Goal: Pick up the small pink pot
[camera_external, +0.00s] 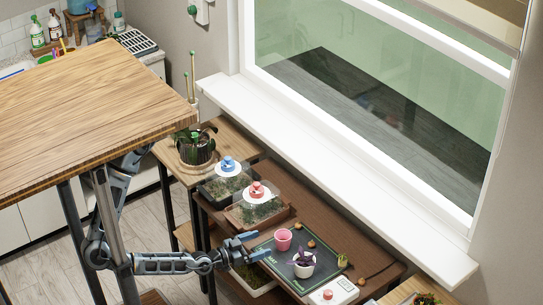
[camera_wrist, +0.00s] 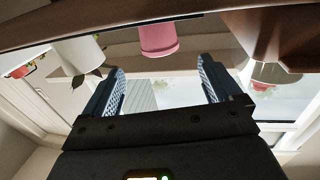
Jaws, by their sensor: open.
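The small pink pot (camera_external: 283,239) stands upright on a dark mat (camera_external: 283,267) on the brown bench below the window. It also shows in the wrist view (camera_wrist: 158,40), at top centre, where the picture appears upside down. My gripper (camera_external: 259,246) reaches in from the left, low over the bench, with its blue fingers apart. In the wrist view my gripper (camera_wrist: 160,66) is open and empty, and the pink pot lies beyond the fingertips, roughly centred between them. The pot appears apart from both fingers.
A white pot (camera_external: 304,269) with a purple plant stands close to the pink pot. Clear-covered planter trays with a blue knob (camera_external: 228,164) and a red knob (camera_external: 257,189) stand behind-left. A white box (camera_external: 334,292) sits at the front right. A wooden tabletop (camera_external: 90,105) overhangs at left.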

